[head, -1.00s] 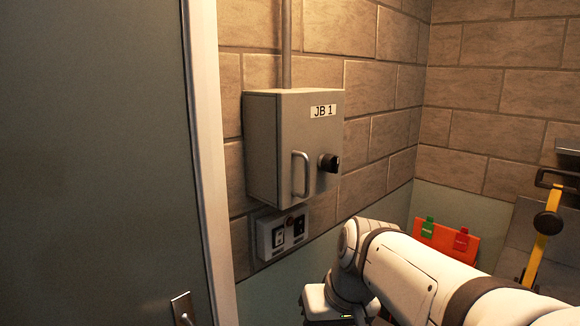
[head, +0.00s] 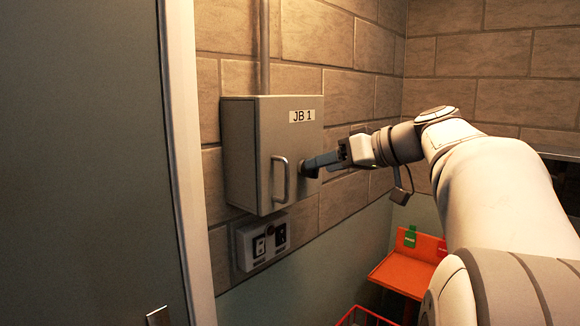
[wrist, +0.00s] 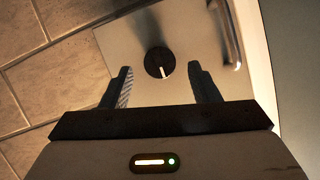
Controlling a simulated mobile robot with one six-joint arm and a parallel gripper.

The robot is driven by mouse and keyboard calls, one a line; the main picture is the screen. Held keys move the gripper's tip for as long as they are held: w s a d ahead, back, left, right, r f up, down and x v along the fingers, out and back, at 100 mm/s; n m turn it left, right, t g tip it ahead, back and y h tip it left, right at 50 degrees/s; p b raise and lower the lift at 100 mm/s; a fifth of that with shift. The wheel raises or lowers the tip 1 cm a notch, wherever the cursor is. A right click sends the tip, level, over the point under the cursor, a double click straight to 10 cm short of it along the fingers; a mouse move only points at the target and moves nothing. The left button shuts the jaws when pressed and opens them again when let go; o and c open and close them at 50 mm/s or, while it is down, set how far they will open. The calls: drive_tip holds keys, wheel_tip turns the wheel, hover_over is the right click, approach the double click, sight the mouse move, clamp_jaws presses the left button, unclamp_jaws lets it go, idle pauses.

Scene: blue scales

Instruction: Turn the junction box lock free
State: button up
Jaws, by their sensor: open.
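The grey junction box (head: 290,140), labelled JB 1, hangs closed on the brick wall in the head view. Its front also shows in the wrist view (wrist: 118,46). The lock is a round black knob (wrist: 159,62) with a white mark pointing down in the wrist view. My gripper (wrist: 160,76) is open, with one finger on either side of the knob in that view. I cannot tell whether the fingers touch it. A metal handle (head: 280,179) is left of the lock.
A switch panel (head: 264,240) is on the wall below the box. A door (head: 85,160) and its pale frame stand at the left. An orange shelf (head: 404,272) with green and red items is lower right, near a red basket edge (head: 362,314).

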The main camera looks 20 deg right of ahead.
drive_tip(key=shift+x, duration=1.6)
drive_tip(key=shift+c, duration=0.2)
drive_tip(key=c, duration=0.9)
